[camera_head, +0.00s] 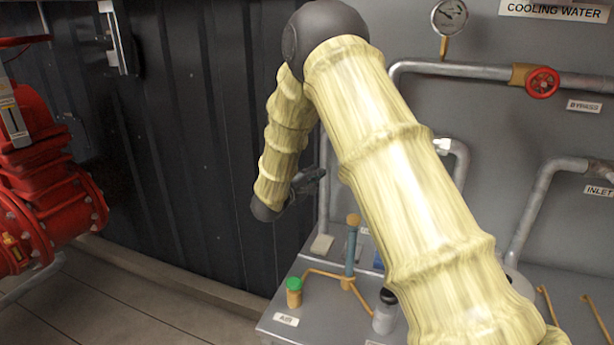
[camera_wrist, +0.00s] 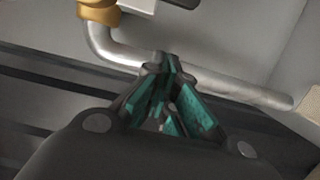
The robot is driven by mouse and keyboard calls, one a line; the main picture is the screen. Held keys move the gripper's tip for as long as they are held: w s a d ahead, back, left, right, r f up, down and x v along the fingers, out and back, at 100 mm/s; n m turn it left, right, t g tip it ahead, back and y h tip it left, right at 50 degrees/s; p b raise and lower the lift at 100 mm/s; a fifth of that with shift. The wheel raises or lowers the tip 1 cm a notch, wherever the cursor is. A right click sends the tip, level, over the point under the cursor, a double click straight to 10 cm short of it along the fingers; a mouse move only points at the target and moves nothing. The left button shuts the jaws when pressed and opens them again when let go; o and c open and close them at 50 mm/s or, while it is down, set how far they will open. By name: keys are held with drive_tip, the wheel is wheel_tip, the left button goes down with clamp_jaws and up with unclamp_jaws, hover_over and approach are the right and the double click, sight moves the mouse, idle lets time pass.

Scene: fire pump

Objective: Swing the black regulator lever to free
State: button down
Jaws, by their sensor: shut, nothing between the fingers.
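I cannot make out the black regulator lever in either view; my arm covers a large part of the panel in the head view. My gripper (camera_head: 309,181) is beyond my arm, near the dark wall and the panel's left side. In the wrist view, my gripper (camera_wrist: 160,66) has its teal-padded fingers brought together at the tips, with nothing held. A grey bent pipe (camera_wrist: 215,86) runs behind the fingertips, and a brass fitting (camera_wrist: 98,11) sits at its upper end. I cannot tell whether the fingers touch the pipe.
A red handwheel (camera_head: 542,82) and gauge (camera_head: 449,16) are at upper right. Red machinery (camera_head: 50,200) stands left. Floor between is clear.

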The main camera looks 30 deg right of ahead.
drive_tip(key=shift+s+d+p, duration=0.45)
drive_tip(key=shift+s+d, duration=0.2)
drive_tip(key=shift+d, duration=0.25)
drive_tip(key=shift+s+d+p, duration=0.4)
drive_tip(key=shift+s+d, duration=0.25)
drive_tip(key=shift+d, duration=0.25)
drive_tip(key=shift+a, duration=0.1)
